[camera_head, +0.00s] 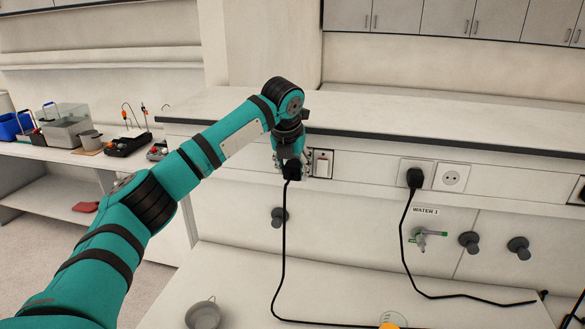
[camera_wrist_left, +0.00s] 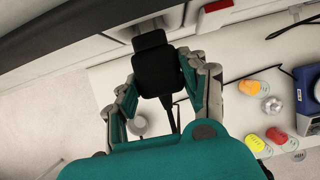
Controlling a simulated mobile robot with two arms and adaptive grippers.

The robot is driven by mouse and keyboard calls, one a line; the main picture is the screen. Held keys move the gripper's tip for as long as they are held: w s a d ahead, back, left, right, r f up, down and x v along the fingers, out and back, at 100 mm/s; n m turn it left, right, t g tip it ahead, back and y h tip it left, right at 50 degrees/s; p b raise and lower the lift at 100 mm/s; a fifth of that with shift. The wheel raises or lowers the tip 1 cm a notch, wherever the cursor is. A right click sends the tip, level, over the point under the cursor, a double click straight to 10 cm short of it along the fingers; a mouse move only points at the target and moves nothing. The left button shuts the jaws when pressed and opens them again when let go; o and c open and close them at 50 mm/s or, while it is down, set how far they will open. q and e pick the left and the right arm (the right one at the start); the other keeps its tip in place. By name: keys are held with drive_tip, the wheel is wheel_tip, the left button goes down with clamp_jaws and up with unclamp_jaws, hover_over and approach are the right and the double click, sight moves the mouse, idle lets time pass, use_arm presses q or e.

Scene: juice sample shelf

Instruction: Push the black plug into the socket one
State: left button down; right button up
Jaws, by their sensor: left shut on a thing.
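My left gripper (camera_head: 291,168) is shut on a black plug (camera_head: 291,172) in front of the wall panel under the long shelf. In the left wrist view the plug (camera_wrist_left: 155,65) sits between the two fingers of the gripper (camera_wrist_left: 160,88), with its cord hanging down. The gripper and plug hide the wall spot behind them, so I cannot tell whether the plug touches or enters a socket there. A white switch plate (camera_head: 322,163) shows just right of the gripper. My right gripper is not in view.
Further right, another black plug (camera_head: 415,177) sits in a wall socket beside an empty round socket (camera_head: 452,178). Below are a green-handled water tap (camera_head: 428,234) and dark knobs (camera_head: 469,241). A grey pot (camera_head: 203,314) stands on the lower counter. An orange-topped container (camera_wrist_left: 249,87) shows in the wrist view.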

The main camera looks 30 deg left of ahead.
use_arm(q)
drive_tip(key=shift+w+a, duration=0.25)
drive_tip(key=shift+w, duration=0.8)
idle(0.8)
drive_tip(key=c, duration=0.6)
unclamp_jaws()
drive_tip(key=shift+r, duration=0.1)
drive_tip(key=v, duration=1.2)
